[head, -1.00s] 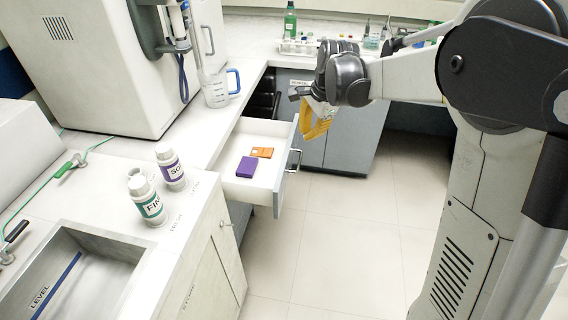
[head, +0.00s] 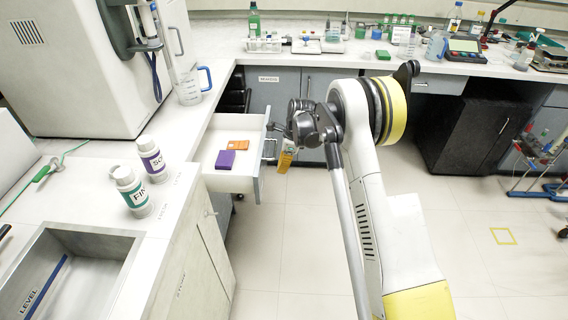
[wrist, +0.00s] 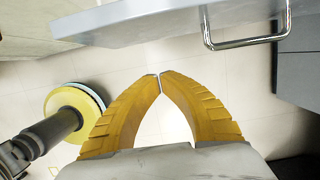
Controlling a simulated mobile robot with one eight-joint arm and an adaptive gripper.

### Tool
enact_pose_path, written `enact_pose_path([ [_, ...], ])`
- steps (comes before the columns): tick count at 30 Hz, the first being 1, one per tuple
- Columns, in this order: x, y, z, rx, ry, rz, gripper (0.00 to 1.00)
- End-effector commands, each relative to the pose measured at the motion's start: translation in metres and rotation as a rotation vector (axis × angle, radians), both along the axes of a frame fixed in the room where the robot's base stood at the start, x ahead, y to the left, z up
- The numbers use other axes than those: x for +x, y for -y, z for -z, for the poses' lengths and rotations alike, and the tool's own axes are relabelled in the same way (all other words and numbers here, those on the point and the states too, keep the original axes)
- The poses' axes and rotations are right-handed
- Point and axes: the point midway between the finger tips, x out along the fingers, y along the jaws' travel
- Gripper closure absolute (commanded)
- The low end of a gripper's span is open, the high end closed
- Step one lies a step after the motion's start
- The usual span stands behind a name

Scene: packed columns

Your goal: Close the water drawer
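The white drawer (head: 213,182) stands pulled out from under the left counter in the head view, with a purple box (head: 226,160) and an orange box (head: 238,145) inside. Its front faces right and has a metal handle (head: 270,150). My gripper (head: 284,164) is just right of the drawer front, near the handle, partly hidden by my arm. In the wrist view, its yellow fingertips (wrist: 160,76) meet with nothing between them. The drawer front (wrist: 165,25) crosses the top of that view, apart from the fingertips, and the handle (wrist: 245,42) is at upper right.
A grey cabinet (head: 283,95) stands behind my gripper under the back counter. Two labelled bottles (head: 152,158) and a measuring jug (head: 190,88) stand on the left counter. The floor (head: 295,235) right of the drawer is clear.

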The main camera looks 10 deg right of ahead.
Motion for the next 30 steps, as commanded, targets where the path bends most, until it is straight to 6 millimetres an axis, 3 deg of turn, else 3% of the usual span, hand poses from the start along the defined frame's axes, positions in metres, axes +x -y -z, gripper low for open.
enact_pose_path([
  [1, 0.001, -0.003, 0.014, 0.0, 0.0, -0.001, 1.0],
  [5, 0.003, -0.01, 0.036, 0.0, 0.0, -0.002, 1.0],
  [13, 0.013, -0.042, 0.031, 0.0, 0.001, -0.002, 1.0],
  [30, 0.016, -0.049, 0.03, 0.0, 0.001, -0.002, 1.0],
])
